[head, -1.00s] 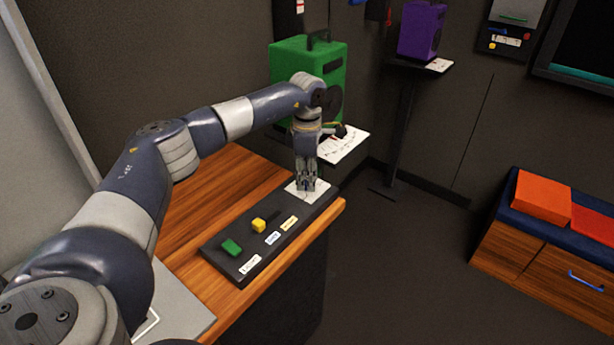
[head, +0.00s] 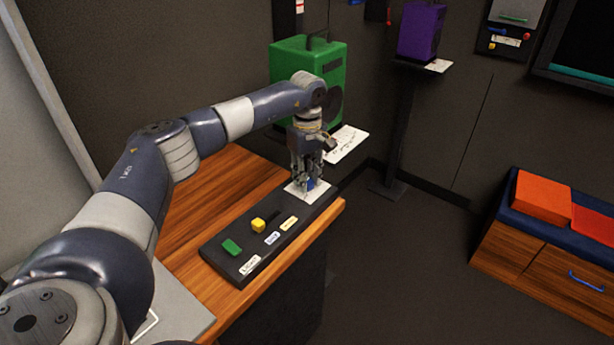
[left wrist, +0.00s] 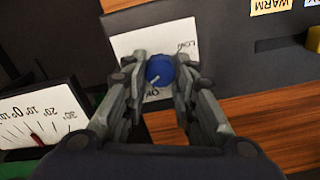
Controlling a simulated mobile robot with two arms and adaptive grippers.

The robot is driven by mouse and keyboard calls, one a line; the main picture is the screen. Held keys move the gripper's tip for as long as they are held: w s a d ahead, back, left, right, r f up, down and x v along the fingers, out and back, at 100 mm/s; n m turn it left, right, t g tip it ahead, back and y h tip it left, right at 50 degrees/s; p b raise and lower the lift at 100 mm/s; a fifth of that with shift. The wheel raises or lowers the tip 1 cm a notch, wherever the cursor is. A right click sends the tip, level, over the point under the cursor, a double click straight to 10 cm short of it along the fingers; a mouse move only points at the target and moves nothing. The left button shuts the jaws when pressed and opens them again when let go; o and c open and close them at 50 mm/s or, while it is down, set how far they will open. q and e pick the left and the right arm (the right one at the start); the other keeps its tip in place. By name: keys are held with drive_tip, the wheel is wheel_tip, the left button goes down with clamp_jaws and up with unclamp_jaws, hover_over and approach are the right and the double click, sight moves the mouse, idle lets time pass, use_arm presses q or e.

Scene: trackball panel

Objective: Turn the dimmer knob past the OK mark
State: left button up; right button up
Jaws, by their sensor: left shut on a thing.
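The blue dimmer knob (left wrist: 160,71) sits on a white plate (left wrist: 125,47) at the far end of the black panel (head: 215,252). In the left wrist view a pale pointer line shows on the knob, aimed toward its lower left, near the OK lettering (left wrist: 155,93). My left gripper (left wrist: 160,68) is shut on the knob, one finger on each side, pointing down from above. In the head view the gripper (head: 308,186) hides most of the knob, with a bit of blue showing. My right gripper is not in view.
On the panel are a green rocker (head: 231,247) and a yellow slider (head: 258,225). Orange boxes (head: 541,200) lie on a bench at right. The floor between is clear.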

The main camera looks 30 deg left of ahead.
use_arm(q)
drive_tip(key=shift+r+m, duration=0.1)
drive_tip(key=shift+m, duration=0.6)
drive_tip(key=o, duration=1.1)
drive_tip(key=shift+c, duration=0.2)
wheel_tip(320, 180, up, 12)
